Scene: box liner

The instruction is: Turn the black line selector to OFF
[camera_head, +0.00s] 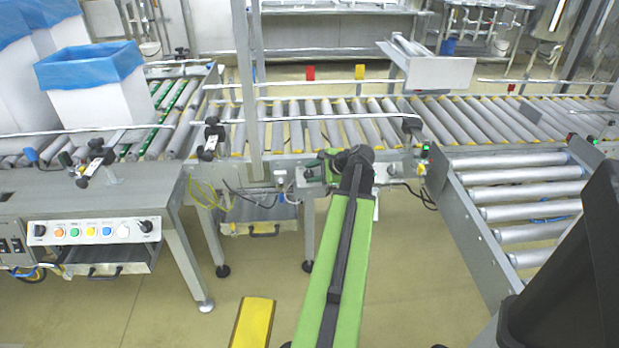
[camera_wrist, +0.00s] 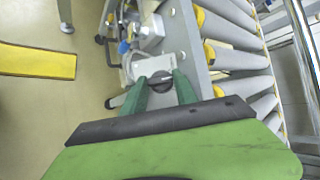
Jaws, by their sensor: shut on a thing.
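In the wrist view, a round black selector knob (camera_wrist: 161,84) with a light line across its face sits on a white plate (camera_wrist: 152,66) at the side of the roller conveyor. The two green fingers of my gripper (camera_wrist: 160,79) stand on either side of the knob and are shut on it. The light line runs roughly from side to side in this view. No legible labels show around the knob.
A roller conveyor (camera_head: 345,125) runs across behind the knob. Another roller section (camera_head: 525,190) comes forward at right. A panel (camera_head: 93,232) with coloured buttons and black knobs is at left. White boxes with blue liners (camera_head: 95,95) stand behind it. A yellow strip (camera_head: 253,322) is low in front.

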